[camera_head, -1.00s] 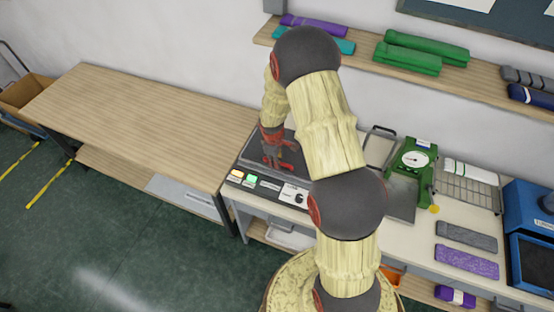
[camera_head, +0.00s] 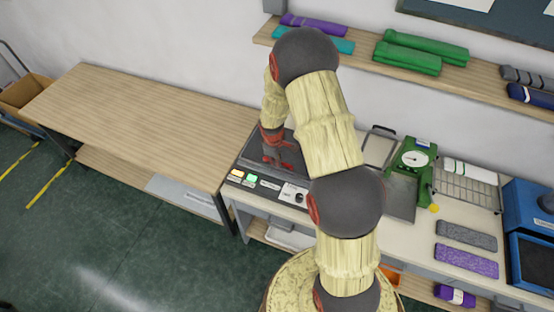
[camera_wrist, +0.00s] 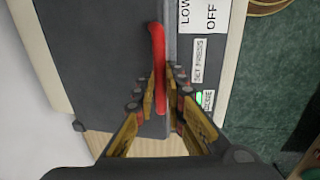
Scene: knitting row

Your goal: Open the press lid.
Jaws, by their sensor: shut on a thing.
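The press is a dark grey box on the left end of the workbench, and its flat lid (camera_head: 252,152) lies down over it. The lid also fills the left of the wrist view (camera_wrist: 95,60). A red bar handle (camera_wrist: 157,45) runs along the lid's front edge. My gripper (camera_wrist: 166,88) is shut on this handle, with a finger on each side of it. In the head view my gripper (camera_head: 278,156) is over the front of the press, and my arm hides the right part of the lid.
The press's front panel has an orange light (camera_head: 237,174), a green light (camera_head: 252,179) and a dial (camera_head: 300,197). A bare wooden table (camera_head: 140,120) stands to the left. A green scale (camera_head: 412,165) and a wire rack (camera_head: 467,188) are to the right. A shelf with rolls is above.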

